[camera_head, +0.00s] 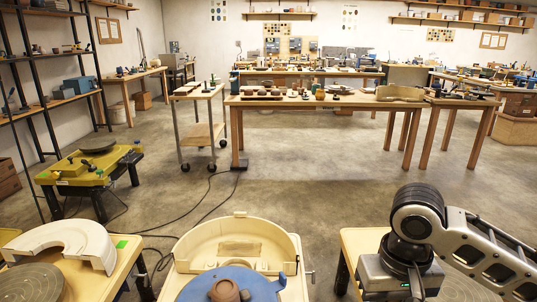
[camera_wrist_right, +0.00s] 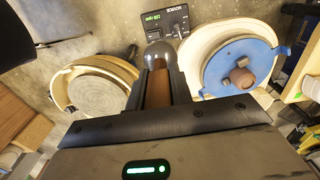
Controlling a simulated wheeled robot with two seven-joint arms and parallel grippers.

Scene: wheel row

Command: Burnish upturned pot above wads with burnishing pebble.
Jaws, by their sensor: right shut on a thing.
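The upturned pot (camera_head: 225,291) is a small reddish-brown form on a blue round bat (camera_head: 262,287) at the bottom of the head view. In the right wrist view the pot (camera_wrist_right: 241,78) sits on the blue bat (camera_wrist_right: 215,72), right of my gripper and apart from it. My right gripper (camera_wrist_right: 160,80) is shut on a brown handle-like piece with a shiny grey rounded end (camera_wrist_right: 158,50), apparently the burnishing pebble. In the head view only its body shows, at the lower right; its fingertips are hidden. I cannot make out the wads. My left gripper is out of view.
The bat sits in a cream wheel basin (camera_head: 240,232). Another wheel with a cream half-ring guard (camera_head: 75,240) stands at left. A black control box (camera_wrist_right: 161,22) lies beyond my fingers. A yellow wheel table (camera_head: 90,165), a trolley (camera_head: 200,92) and long benches stand farther back, with open floor between.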

